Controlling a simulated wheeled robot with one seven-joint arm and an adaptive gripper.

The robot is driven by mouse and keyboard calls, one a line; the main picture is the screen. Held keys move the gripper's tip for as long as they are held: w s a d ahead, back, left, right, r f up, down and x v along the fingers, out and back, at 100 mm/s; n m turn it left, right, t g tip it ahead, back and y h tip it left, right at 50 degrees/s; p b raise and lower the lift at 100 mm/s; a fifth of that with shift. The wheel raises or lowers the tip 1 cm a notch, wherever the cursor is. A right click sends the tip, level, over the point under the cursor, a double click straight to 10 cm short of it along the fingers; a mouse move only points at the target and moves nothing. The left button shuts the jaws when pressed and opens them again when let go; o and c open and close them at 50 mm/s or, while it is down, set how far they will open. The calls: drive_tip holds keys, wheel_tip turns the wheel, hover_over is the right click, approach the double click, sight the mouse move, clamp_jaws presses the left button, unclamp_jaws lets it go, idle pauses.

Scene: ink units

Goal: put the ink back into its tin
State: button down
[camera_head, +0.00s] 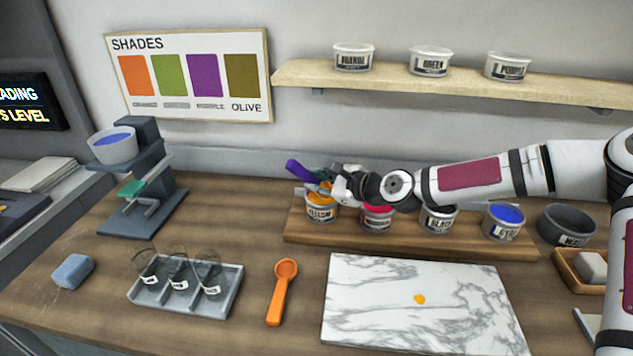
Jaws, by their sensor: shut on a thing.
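My gripper (328,181) is over the tin labelled yellow (320,213), which stands at the left end of a wooden board. It is shut on a purple tool (302,171), which sticks out up and to the left. The tool's lower end is partly hidden by the gripper and tin, so I cannot tell if it touches the ink. Yellow-orange ink (317,201) shows in the tin's mouth. A small yellow-orange dab of ink (419,299) lies on the white marble slab (370,335).
Tins of red (377,219), black (438,219) and blue (504,222) ink stand along the wooden board (300,234). An orange spoon (281,292), a grey tray (150,300) and a blue sponge (73,271) lie left of the slab. A grey bowl (566,226) stands at right.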

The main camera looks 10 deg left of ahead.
wheel_tip(320, 180, up, 8)
drive_tip(key=p, duration=0.3)
drive_tip(key=shift+r, duration=0.25)
idle(0.4)
